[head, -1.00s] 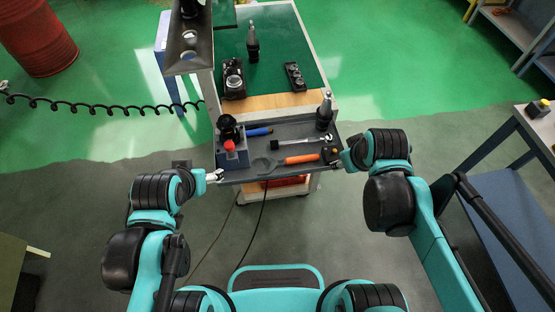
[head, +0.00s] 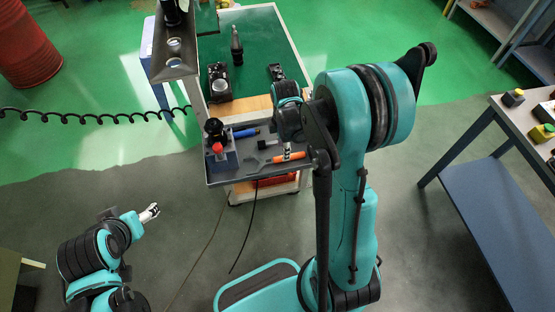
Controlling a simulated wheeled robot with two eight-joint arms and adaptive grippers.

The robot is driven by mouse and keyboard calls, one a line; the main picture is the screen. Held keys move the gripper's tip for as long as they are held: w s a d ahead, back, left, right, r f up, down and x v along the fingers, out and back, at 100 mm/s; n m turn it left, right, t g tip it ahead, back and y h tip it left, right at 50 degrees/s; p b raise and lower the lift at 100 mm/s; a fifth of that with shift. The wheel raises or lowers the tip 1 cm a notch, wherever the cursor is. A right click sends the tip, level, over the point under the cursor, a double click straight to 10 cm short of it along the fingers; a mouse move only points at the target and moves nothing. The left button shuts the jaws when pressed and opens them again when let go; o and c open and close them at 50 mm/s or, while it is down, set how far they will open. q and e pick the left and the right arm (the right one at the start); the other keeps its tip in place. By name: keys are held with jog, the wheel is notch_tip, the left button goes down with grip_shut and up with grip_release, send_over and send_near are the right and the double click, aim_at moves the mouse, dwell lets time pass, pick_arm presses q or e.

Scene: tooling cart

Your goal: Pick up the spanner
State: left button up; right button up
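On the cart's grey tray (head: 222,178) lies a tool with an orange handle (head: 293,156) and a flat grey head (head: 254,165). A second tool with a black handle (head: 268,144) lies behind it; my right arm hides its metal end. I cannot tell for certain which is the spanner. My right gripper (head: 287,151) is at the orange handle, mostly hidden under my forearm. Whether it touches the handle or is closed on it does not show. My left gripper (head: 150,213) is empty, over the floor left of the cart; its finger gap is too small to judge.
A blue-grey box with a red knob (head: 219,148) stands at the tray's left end, beside a blue-handled tool (head: 246,132). The green cart top (head: 265,45) carries a camera-like device (head: 219,82) and a dark upright tool holder (head: 236,45). A side table (head: 480,135) stands right.

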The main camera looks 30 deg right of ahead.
aim_at(275, 160)
jog(key=f+b, duration=0.1)
jog(key=f, duration=0.4)
jog(key=shift+d+f+b, duration=0.1)
jog(key=shift+d+b, duration=0.1)
jog(key=shift+b, duration=0.15)
grip_shut()
